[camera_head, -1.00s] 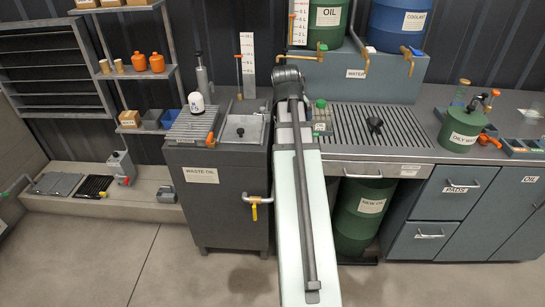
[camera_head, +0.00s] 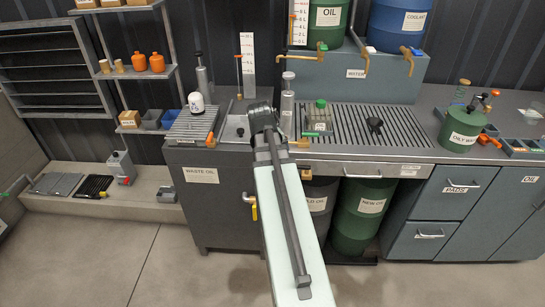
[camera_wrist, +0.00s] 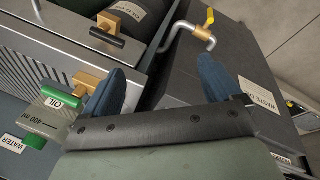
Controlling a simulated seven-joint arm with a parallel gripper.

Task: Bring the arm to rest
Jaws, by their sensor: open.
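My gripper (camera_wrist: 160,82) shows in the wrist view with two blue fingers spread apart and nothing between them. It hangs over the front edge of the bench, by the waste oil cabinet. In the head view my arm reaches from the bottom middle up to the bench's front edge, and its links hide the gripper's fingers. The arm's far end is beside the drain tray (camera_head: 238,133).
A clear bottle with a green cap (camera_head: 320,116) stands on the slatted grate (camera_head: 365,122). A grey cylinder (camera_head: 287,104) stands close right of the arm. The waste oil cabinet (camera_head: 205,210) has a yellow-handled tap (camera_wrist: 209,18). The floor in front is clear.

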